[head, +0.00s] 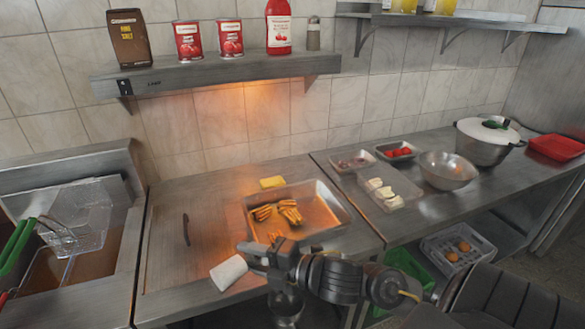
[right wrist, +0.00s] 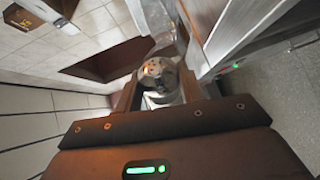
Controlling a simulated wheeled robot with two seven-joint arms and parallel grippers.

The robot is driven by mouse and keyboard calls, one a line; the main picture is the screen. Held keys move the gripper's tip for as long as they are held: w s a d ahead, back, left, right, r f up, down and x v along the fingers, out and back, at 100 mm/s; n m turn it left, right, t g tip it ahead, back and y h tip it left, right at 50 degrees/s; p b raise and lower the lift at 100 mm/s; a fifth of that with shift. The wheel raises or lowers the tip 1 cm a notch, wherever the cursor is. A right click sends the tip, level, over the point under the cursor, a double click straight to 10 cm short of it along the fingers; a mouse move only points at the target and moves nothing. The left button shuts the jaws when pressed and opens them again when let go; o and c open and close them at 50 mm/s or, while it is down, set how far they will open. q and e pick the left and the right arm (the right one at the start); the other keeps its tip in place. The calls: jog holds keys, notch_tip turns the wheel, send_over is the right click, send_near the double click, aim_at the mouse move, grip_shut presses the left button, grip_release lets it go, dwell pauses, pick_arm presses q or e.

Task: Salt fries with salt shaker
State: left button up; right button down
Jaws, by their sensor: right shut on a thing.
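The fries (head: 289,212) lie in clumps in a shallow metal tray (head: 334,192) on the steel counter. My right gripper (head: 247,262) is shut on the salt shaker (head: 228,272), a white cylinder tilted well over in front of and left of the tray. In the right wrist view the shaker (right wrist: 158,72) shows a domed metal cap with holes, between the fingers of the right gripper (right wrist: 160,95). The shaker is apart from the fries; its cap is not clear in the head view. My left gripper is not in view.
A fryer basket (head: 80,215) stands at the left. A yellow block (head: 272,182) lies behind the tray, and a dark strip (head: 186,230) lies on clear counter. Small food trays, a metal bowl (head: 447,170) and a pot (head: 486,142) stand right. A shelf (head: 215,72) overhangs.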

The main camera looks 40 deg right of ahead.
jog(key=shift+w+d+r+n+g, duration=0.15)
jog(key=shift+r+n, duration=0.05)
jog(key=shift+n, duration=0.4)
jog(key=shift+w+d+r+n+g, duration=0.15)
jog(key=shift+r+n, duration=0.05)
jog(key=shift+n, duration=0.4)
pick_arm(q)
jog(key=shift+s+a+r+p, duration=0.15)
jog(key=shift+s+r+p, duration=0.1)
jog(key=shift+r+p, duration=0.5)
pick_arm(e)
jog(key=w+d+r+n+h, duration=0.2)
jog(key=w+d+r+n, duration=0.1)
jog(key=d+r+n, duration=0.2)
jog(key=w+d+r+n+h, duration=0.1)
jog(key=w+d+r+n, duration=0.2)
jog(key=d+r+n, duration=0.3)
jog(key=d+n, duration=0.3)
jog(key=d, duration=0.2)
jog(key=shift+h, duration=0.4)
jog(key=shift+w+d, duration=0.1)
